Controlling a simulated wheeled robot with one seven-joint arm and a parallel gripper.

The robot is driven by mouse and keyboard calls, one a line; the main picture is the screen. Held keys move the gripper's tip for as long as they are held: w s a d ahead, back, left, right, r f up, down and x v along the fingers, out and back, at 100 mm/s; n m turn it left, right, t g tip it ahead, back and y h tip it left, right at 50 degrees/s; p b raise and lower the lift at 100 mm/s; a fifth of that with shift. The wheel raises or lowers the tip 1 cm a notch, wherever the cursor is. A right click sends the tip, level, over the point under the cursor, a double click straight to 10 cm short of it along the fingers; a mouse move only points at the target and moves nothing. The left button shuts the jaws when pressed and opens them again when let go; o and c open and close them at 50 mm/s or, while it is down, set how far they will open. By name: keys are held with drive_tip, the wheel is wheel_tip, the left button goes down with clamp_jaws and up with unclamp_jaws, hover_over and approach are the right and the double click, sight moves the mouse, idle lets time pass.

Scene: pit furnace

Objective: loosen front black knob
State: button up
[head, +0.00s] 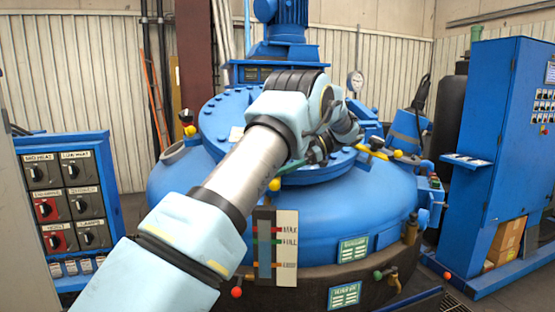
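A large round blue furnace vessel (370,205) with a bolted lid (215,125) fills the middle of the head view. My pale blue and grey arm reaches from the lower left up over the lid, and its far end covers part of the lid's front. I cannot make out my gripper's fingers; they seem hidden behind the arm. A small dark fitting (317,152) shows just beside the wrist, but I cannot tell whether it is a black knob. Yellow balls (275,184) stand out along the lid's edge. No front black knob can be clearly picked out.
A blue switch panel (66,147) with black and red rotary switches stands at left. A tall blue control cabinet (495,130) stands at right, with a cardboard box (506,240) low in it. A level gauge (264,242) and a tap (388,275) are on the vessel's front.

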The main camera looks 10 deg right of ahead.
idle(0.4)
drive_tip(key=o, duration=1.4)
drive_tip(key=shift+c, duration=0.2)
